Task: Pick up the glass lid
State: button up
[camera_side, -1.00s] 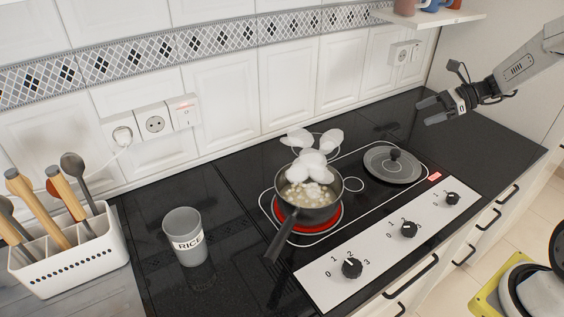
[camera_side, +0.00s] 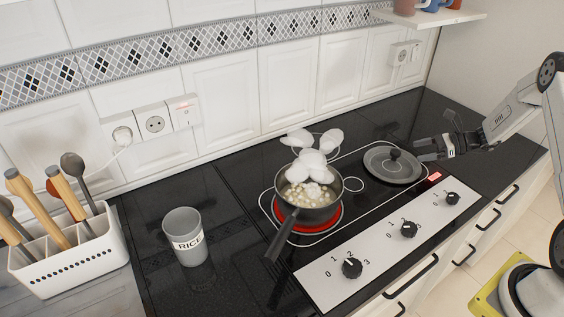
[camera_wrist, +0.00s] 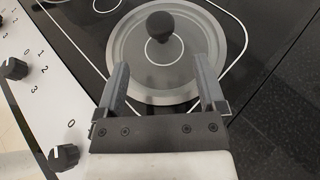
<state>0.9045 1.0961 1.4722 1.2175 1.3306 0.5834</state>
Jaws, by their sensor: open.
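The glass lid (camera_side: 381,168) is a round grey see-through disc with a pale rim and a black knob (camera_side: 394,154). It lies flat on the right part of the black cooktop. My gripper (camera_side: 420,150) is open and empty just to the right of the lid in the side view. In the wrist view the lid (camera_wrist: 135,50) lies ahead of my gripper (camera_wrist: 162,80), and the two fingers overlap its near part. The knob (camera_wrist: 161,28) stands beyond the fingertips, roughly in line with the gap between them. Nothing is between the fingers.
A dark pan (camera_side: 311,208) with steaming food stands on a glowing red burner left of the lid. The control panel (camera_side: 385,245) with black knobs runs along the front. A RICE container (camera_side: 186,238) and a white utensil rack (camera_side: 75,255) are farther left.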

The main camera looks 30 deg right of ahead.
aim_at(396, 154)
jog(key=shift+x, duration=1.35)
jog(key=shift+x, duration=2.55)
jog(key=shift+c, duration=0.3)
jog(key=shift+w, duration=0.1)
grip_shut()
